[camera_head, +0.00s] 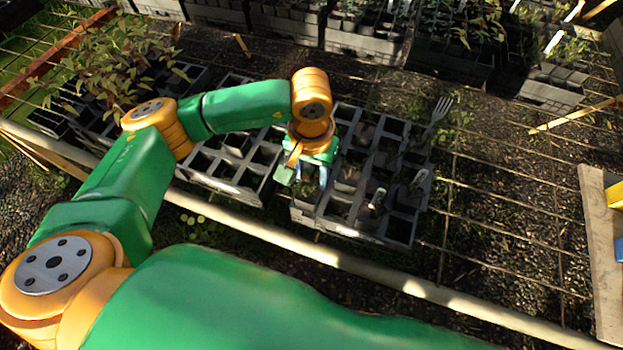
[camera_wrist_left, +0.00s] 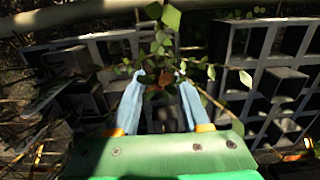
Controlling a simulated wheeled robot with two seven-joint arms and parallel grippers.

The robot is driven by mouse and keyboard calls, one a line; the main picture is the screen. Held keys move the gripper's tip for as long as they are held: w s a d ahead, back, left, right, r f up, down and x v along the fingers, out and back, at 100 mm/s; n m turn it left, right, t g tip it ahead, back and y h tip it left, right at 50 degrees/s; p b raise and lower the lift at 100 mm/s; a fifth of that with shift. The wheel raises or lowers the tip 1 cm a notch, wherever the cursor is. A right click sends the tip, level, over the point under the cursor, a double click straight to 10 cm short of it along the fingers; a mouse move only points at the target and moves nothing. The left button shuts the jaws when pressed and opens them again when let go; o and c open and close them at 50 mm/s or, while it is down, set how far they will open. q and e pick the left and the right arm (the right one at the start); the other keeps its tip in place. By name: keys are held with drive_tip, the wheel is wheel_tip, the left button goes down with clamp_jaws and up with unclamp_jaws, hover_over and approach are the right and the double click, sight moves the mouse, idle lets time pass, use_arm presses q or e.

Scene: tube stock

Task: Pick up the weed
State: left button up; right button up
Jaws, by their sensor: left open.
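A small leafy plant, likely the weed (camera_wrist_left: 165,48), shows in the left wrist view, with thin stems and green and some reddish leaves. My left gripper (camera_head: 308,182) is over the left part of the dark cell tray (camera_head: 372,237) in the head view. In the left wrist view the two pale blue fingers of my left gripper (camera_wrist_left: 160,100) stand apart, with the plant's leaves between and just beyond their tips. I cannot tell whether they touch it. The plant's base is in shadow and hard to see. My right gripper is not in view.
A grey fork (camera_head: 440,110) lies at the tray's back right. Another cell tray (camera_head: 225,187) stands to the left, near a taller leafy plant (camera_head: 112,62). A pale pipe (camera_head: 330,256) runs along the front. Wire mesh covers the open ground to the right.

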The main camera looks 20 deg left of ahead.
use_arm(q)
drive_tip(key=shift+s, duration=0.15)
clamp_jaws()
drive_tip(key=shift+r, duration=0.15)
